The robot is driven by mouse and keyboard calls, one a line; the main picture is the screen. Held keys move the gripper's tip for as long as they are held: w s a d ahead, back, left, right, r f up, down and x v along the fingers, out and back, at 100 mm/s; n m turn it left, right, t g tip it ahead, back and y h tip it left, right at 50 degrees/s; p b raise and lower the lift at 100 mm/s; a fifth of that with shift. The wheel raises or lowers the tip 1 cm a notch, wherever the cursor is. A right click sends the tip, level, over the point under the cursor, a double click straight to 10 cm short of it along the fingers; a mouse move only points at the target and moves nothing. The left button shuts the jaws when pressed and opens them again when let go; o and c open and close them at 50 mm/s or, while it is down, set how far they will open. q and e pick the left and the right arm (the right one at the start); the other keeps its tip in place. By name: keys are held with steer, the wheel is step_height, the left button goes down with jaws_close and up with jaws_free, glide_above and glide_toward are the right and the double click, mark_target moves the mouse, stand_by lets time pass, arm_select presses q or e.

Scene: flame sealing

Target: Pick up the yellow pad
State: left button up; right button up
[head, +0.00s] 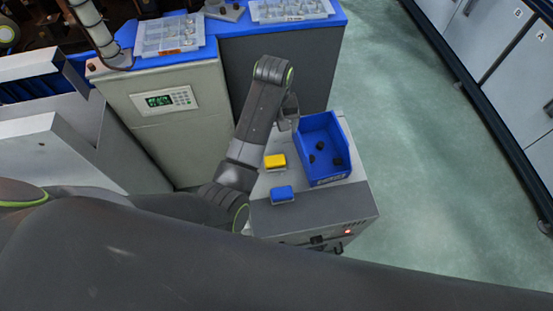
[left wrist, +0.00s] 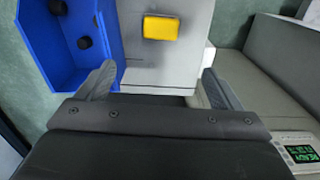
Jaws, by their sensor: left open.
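The yellow pad (head: 275,161) lies on the grey top of a small cabinet (head: 310,204), left of a blue bin. In the left wrist view the yellow pad (left wrist: 161,27) is ahead of the fingers, between their lines and near the top edge. My left gripper (head: 289,112) is above the far part of the cabinet, beyond the pad and apart from it. In the left wrist view the left gripper (left wrist: 158,82) has its fingers wide apart with nothing between them. The right gripper is not in view.
The blue bin (head: 313,142) holds several dark pieces and stands close right of the pad. A blue pad (head: 282,194) lies nearer on the cabinet top. A machine with a green display (head: 161,100) stands left. Green floor (head: 400,170) is clear at the right.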

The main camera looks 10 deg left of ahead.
mark_target(275, 157)
arm_select(q)
step_height(275, 157, down, 11)
steer(key=shift+f+b, duration=0.2)
steer(key=shift+b, duration=0.95)
step_height(275, 157, down, 4)
steer(key=shift+s+f+b, duration=0.1)
steer(key=shift+f+b, duration=0.15)
steer(key=shift+b, duration=0.5)
steer(key=shift+f, duration=0.35)
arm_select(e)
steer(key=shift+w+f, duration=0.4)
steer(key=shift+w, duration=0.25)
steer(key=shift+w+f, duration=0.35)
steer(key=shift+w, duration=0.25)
